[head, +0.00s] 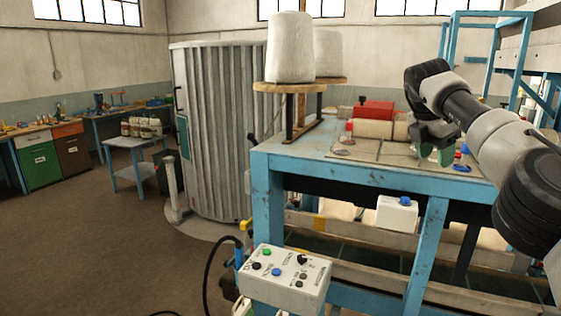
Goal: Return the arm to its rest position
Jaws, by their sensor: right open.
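My right arm comes in from the right edge. My right gripper (436,155) is open, with its fingers pointing down over the top of the blue sewing table (300,160). I see nothing held between its fingers. Close by on the table top are a red block (375,110) and a pale roll-shaped piece (373,129), to the left of the gripper. The gripper and wrist hide part of the table behind them. My left gripper is not in the view.
A control box with coloured buttons (283,277) stands at the front. A white box with a blue button (397,213) hangs on the table front. Large white thread cones (291,48) sit on a wooden stand. A ribbed grey cylinder (215,130) stands behind. The floor at left is clear.

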